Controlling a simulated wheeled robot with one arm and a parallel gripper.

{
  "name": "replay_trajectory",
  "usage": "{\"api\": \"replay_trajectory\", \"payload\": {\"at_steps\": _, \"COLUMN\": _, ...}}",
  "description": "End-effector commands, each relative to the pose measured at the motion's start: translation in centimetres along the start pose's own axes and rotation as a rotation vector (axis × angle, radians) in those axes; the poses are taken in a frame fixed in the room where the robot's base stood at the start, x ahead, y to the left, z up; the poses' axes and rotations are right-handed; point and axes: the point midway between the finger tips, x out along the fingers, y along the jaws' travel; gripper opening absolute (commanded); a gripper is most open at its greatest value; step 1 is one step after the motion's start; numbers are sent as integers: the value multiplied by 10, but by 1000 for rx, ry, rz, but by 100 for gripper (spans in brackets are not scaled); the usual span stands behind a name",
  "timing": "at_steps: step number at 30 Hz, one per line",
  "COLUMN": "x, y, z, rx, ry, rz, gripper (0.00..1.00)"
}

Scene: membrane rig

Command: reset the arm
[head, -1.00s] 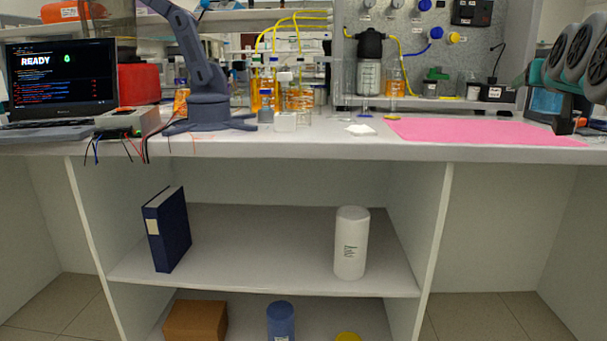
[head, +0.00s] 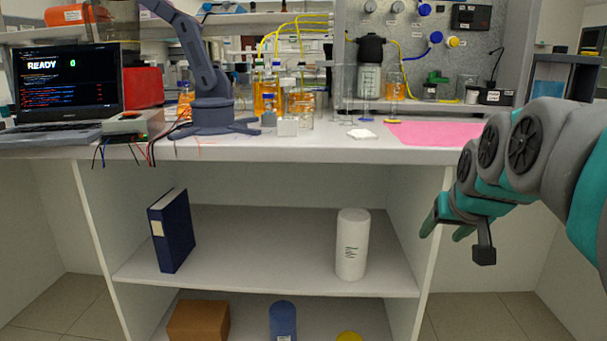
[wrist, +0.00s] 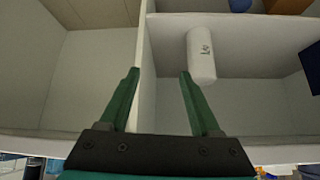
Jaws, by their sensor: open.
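My gripper (head: 445,220) hangs in front of the bench at the right of the head view, below the level of the bench top. In the wrist view its two green fingers (wrist: 158,95) are spread apart with nothing between them. My grey and teal arm reaches in from the right edge of the head view. A white cylinder (head: 352,245) stands on the shelf to the left of my gripper. It also shows in the wrist view (wrist: 201,58), beyond the right finger and apart from it.
The bench top (head: 300,150) carries a laptop (head: 65,90), a small blue-grey robot arm (head: 210,90), several glass bottles and a pink mat (head: 430,133). A blue binder (head: 172,232) stands on the shelf (head: 260,255). A brown box (head: 198,320) sits lower. Floor space right of the shelf is clear.

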Motion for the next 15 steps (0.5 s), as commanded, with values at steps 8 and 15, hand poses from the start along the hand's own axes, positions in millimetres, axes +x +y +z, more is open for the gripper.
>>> {"api": "replay_trajectory", "payload": {"at_steps": 8, "x": -4, "y": -49, "z": 207, "rx": -100, "ry": -462, "rz": -43, "gripper": 64}}
{"api": "replay_trajectory", "payload": {"at_steps": 15, "x": -38, "y": -48, "z": 338, "rx": -167, "ry": -763, "rz": -23, "gripper": 64}}
